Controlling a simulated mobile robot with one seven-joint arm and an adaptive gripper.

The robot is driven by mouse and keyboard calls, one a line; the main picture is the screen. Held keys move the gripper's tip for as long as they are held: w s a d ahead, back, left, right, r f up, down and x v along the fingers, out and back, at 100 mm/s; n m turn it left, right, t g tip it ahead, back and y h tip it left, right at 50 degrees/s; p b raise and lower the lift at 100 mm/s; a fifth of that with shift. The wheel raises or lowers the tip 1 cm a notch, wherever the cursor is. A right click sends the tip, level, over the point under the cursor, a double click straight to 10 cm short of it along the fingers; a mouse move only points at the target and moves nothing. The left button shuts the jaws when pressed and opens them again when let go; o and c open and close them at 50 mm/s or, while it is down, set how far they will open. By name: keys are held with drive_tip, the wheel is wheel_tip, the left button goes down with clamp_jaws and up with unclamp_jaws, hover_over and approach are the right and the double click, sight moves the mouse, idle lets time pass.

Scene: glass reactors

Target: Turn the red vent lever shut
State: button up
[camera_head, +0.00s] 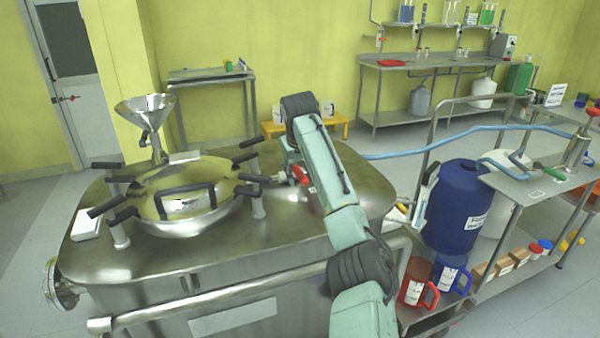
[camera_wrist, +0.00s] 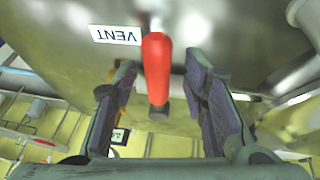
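The red vent lever (camera_wrist: 157,68) stands out from the metal vessel lid in the wrist view, beside a white VENT label (camera_wrist: 115,35) that reads upside down. My gripper (camera_wrist: 161,78) is open, with one dark finger pad on each side of the lever. Gaps show between the lever and both pads, so neither seems to touch it. In the head view the red lever (camera_head: 300,174) shows on the vessel top (camera_head: 290,225), just left of my arm. My fingers are mostly hidden there behind my wrist and arm.
A round domed hatch (camera_head: 190,205) with several black-handled clamps lies left of the lever. A steel funnel (camera_head: 146,112) rises behind it. A blue drum (camera_head: 458,205) and a steel cart (camera_head: 520,185) with a blue hose stand to the right.

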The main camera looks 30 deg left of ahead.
drive_tip(key=shift+r, duration=0.1)
drive_tip(key=v, duration=1.2)
drive_tip(key=shift+d, duration=0.1)
